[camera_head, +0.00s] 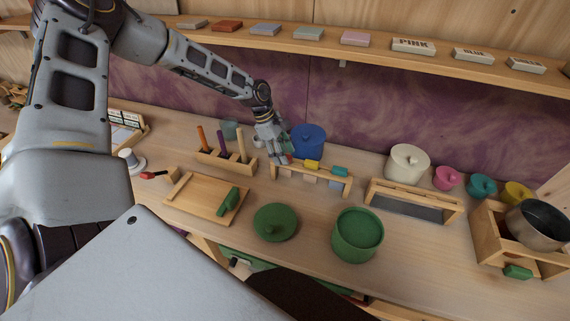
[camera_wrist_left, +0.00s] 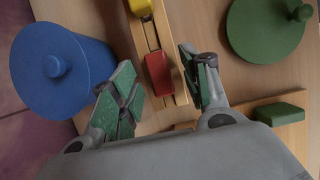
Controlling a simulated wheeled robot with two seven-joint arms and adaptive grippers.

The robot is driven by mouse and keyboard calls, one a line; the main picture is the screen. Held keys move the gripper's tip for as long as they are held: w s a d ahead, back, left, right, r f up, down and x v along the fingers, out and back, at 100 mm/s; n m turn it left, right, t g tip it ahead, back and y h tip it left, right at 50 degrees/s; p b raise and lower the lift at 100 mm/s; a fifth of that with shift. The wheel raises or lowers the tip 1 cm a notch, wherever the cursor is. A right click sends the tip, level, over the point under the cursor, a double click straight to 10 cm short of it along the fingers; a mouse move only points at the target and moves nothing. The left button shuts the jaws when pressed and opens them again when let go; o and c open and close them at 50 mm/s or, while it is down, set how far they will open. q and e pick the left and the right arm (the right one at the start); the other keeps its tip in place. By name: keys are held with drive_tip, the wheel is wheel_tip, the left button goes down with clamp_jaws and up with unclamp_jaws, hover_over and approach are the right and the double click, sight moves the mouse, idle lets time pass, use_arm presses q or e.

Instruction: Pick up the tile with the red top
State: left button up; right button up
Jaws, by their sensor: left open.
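The tile with the red top (camera_wrist_left: 157,72) sits in a narrow slot of a low wooden rack (camera_wrist_left: 139,42). In the head view the red top (camera_head: 285,160) is partly hidden by my left gripper (camera_head: 276,149), at the left end of the rack (camera_head: 322,179). In the left wrist view my left gripper (camera_wrist_left: 162,88) is open. Its green-padded fingers are on either side of the rack, with the red top between them and nothing held. My right gripper is not in view.
A blue lidded pot (camera_head: 309,140) stands close behind the rack. A peg holder (camera_head: 226,160) is to its left. A green lid (camera_head: 275,222) and green pot (camera_head: 358,235) stand in front. A teal top (camera_head: 340,171) is at the rack's right end.

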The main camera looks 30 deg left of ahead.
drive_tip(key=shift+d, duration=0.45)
use_arm(q)
drive_tip(key=c, duration=1)
drive_tip(key=shift+o, duration=0.2)
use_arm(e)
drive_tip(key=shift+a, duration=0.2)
use_arm(q)
drive_tip(key=shift+r, duration=0.1)
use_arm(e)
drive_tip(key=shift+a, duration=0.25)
use_arm(q)
drive_tip(key=shift+r, duration=0.45)
wheel_tip(320, 180, up, 11)
drive_tip(key=s+b, duration=0.1)
drive_tip(key=b, duration=0.1)
drive_tip(key=s+d+b, duration=0.2)
drive_tip(key=s+d, duration=0.2)
drive_tip(key=s, duration=1.2)
drive_tip(key=shift+s, duration=0.15)
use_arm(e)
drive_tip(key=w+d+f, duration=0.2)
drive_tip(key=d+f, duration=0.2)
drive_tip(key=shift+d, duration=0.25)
